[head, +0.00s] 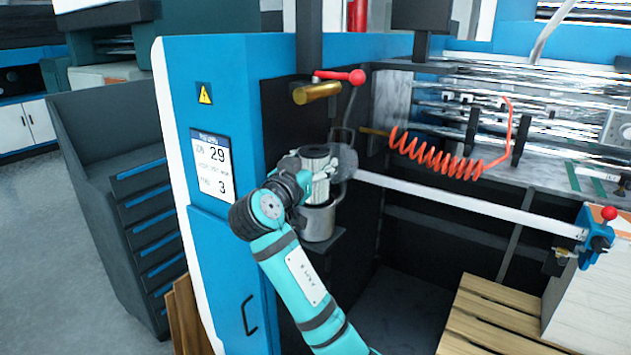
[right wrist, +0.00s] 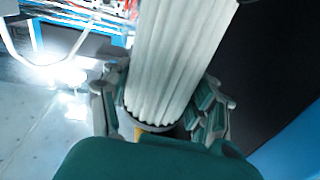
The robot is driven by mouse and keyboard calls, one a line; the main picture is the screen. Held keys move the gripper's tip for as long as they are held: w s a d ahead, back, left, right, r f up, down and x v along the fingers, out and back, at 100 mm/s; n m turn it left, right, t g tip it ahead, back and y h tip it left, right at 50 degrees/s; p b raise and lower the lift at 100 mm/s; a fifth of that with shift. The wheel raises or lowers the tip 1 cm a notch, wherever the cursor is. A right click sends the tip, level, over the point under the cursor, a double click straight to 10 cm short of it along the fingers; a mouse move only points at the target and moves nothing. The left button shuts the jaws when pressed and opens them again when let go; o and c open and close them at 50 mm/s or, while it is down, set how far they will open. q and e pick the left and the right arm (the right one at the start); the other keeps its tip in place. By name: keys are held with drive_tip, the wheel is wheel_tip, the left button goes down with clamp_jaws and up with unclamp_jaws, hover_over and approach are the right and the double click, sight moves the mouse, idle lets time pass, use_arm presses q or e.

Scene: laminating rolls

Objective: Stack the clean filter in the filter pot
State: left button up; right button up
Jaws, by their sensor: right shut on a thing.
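The clean filter (head: 320,186) is a white pleated cylinder with a dark top cap, held upright in the head view. My right gripper (head: 318,171) is shut around it, with one finger on each side. The pleats also fill the middle of the right wrist view (right wrist: 178,60), between the fingers of the gripper (right wrist: 163,98). The filter pot (head: 319,223) is a grey metal cup directly below the filter. The filter's lower end meets the pot's rim line; I cannot tell whether it is inside or just above. My left gripper is not in view.
The pot stands on a small dark shelf (head: 328,243) on the blue machine (head: 222,90). A red-knobbed lever (head: 340,76) and brass cylinder (head: 317,93) are above. A coiled orange hose (head: 440,160) and white bar (head: 470,202) are to the right.

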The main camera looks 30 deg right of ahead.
sight(316, 186)
drive_tip(key=f, duration=0.2)
drive_tip(key=d+f+p, duration=0.1)
drive_tip(key=shift+w+f, duration=0.25)
drive_tip(key=shift+f, duration=0.15)
drive_tip(key=shift+a+f, duration=0.1)
drive_tip(key=shift+f, duration=0.2)
drive_tip(key=shift+s+a, duration=0.15)
drive_tip(key=shift+f+b, duration=0.65)
drive_tip(key=shift+b, duration=0.15)
drive_tip(key=o, duration=1.2)
drive_tip(key=shift+r, duration=0.1)
